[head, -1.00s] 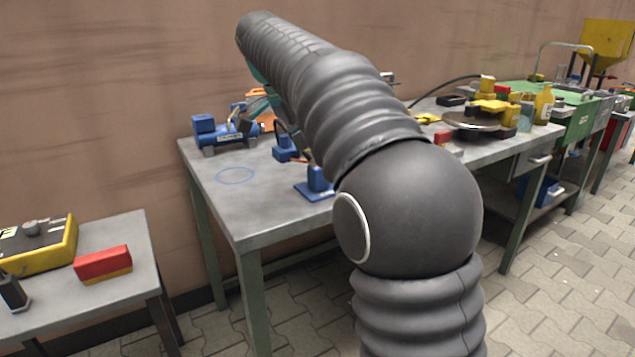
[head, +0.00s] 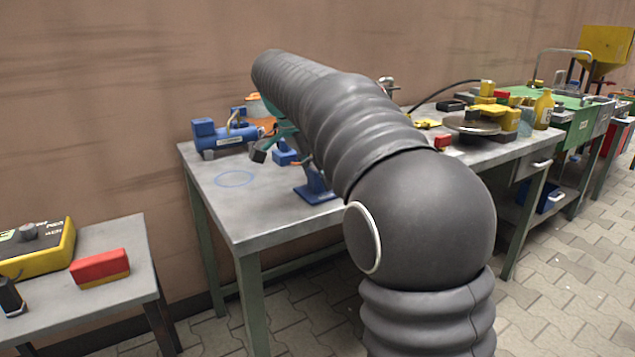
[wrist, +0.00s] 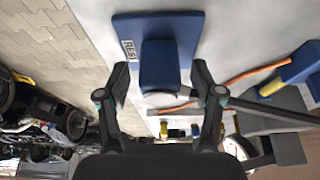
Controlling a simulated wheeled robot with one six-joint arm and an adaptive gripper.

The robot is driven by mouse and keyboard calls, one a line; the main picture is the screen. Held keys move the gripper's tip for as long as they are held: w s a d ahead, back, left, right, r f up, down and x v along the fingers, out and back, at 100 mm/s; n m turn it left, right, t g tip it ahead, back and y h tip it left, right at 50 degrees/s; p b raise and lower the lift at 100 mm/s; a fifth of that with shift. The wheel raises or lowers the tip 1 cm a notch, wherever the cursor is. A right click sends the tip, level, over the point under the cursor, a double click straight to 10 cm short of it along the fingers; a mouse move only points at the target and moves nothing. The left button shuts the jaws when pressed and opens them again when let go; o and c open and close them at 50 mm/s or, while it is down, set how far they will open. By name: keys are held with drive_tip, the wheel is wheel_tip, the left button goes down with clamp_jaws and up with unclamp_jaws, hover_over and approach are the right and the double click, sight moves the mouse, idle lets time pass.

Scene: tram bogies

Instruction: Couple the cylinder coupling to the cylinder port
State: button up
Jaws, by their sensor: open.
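A blue stand marked REST (wrist: 188,24) fills the upper middle of the wrist view, with a blue upright block (wrist: 160,62) on it and a pale round end toward me. My gripper (wrist: 161,70) is open, one finger on each side of this block; contact is not clear. A blue cylinder unit (head: 224,140) lies at the back left. I cannot make out the coupling or port for certain.
The grey table (head: 262,208) has a bare blue-outlined circle (head: 235,179) at the left. A small blue block (head: 286,158) stands behind the stand. An orange hose (wrist: 257,73) runs beside the stand. A turntable with yellow parts (head: 474,126) is further right.

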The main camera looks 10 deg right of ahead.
drive_tip(key=c, duration=1.2)
drive_tip(key=shift+o, duration=0.2)
drive_tip(key=shift+r, duration=0.15)
wheel_tip(320, 180, up, 10)
drive_tip(key=p, duration=0.3)
